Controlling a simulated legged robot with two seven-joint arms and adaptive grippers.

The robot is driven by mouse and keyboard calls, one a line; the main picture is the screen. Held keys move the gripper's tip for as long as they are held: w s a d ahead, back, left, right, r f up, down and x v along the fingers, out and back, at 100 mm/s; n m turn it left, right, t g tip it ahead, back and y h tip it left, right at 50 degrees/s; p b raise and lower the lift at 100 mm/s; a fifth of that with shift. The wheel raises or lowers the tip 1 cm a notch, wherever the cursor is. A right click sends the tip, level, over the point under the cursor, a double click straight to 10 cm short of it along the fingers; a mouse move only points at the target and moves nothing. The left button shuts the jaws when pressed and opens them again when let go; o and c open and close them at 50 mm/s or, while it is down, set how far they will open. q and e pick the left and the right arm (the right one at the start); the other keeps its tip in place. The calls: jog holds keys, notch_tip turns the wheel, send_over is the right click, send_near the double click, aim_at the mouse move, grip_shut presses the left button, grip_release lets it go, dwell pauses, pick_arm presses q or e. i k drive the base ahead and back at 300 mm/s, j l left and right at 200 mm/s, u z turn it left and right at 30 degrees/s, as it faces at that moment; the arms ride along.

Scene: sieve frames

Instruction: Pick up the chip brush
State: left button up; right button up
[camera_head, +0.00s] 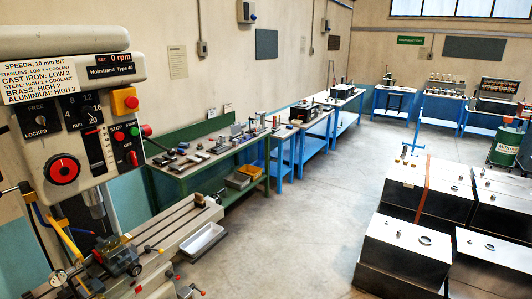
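I cannot make out the chip brush for certain. A small tan and dark item (199,200) stands at the far end of the milling machine's slotted table (165,236); it may be the brush, but it is too small to tell. A vise (118,256) is fixed on the near part of that table, below the machine's spindle (93,204). Neither of my grippers is in view.
The machine head (75,120) fills the left side. A grey tray (202,240) lies beside the table. Green and blue benches with tools run along the back wall. The middle floor (300,220) is clear.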

aim_at(198, 201)
jog(key=i+l, duration=0.1)
jog(key=i, duration=1.15)
jog(key=i+l+u, duration=0.1)
jog(key=i, duration=0.55)
